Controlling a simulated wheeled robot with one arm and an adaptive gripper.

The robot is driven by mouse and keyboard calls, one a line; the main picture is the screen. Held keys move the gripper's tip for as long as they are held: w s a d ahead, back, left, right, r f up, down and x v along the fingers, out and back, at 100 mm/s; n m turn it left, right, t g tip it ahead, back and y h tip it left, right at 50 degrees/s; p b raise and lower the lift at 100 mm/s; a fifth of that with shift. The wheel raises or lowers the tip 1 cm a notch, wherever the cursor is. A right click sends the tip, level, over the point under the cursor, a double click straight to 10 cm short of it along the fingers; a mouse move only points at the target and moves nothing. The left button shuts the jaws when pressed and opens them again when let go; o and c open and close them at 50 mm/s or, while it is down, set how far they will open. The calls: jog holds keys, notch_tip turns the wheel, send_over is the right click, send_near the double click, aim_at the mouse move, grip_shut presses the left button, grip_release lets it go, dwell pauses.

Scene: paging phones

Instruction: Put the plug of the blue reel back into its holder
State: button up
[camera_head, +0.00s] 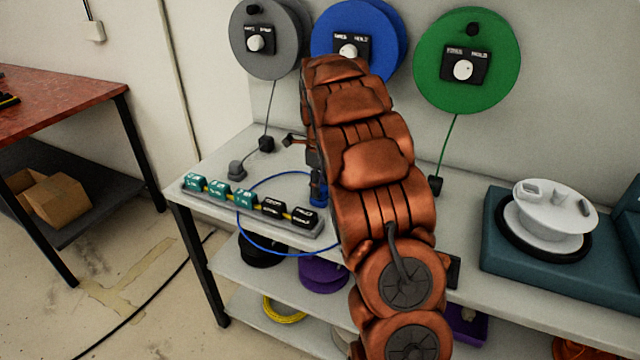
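The blue reel (392,22) hangs on the back wall between a grey and a green reel, with a white knob on its front panel; my arm covers its lower part. A blue cable (262,247) loops over the bench and its front edge, then passes behind my arm. A small blue piece (319,190), probably the blue plug, shows low beside my arm, close to the cable's upper end. My gripper is mostly hidden behind my arm near this piece; I cannot see its fingers clearly or whether it grips the piece. The blue reel's holder is not visible.
The grey reel (262,62) has a grey plug (236,170) and a black block (266,144) below it. The green reel's (480,90) cable drops to a black block (435,184). A strip of teal and black blocks (250,208) lies at the front left. A white telephone (552,212) stands right.

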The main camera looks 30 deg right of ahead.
jog(key=shift+o, duration=1.2)
notch_tip(320, 180, up, 12)
jog(key=shift+r+b, duration=0.25)
jog(key=shift+b, duration=0.2)
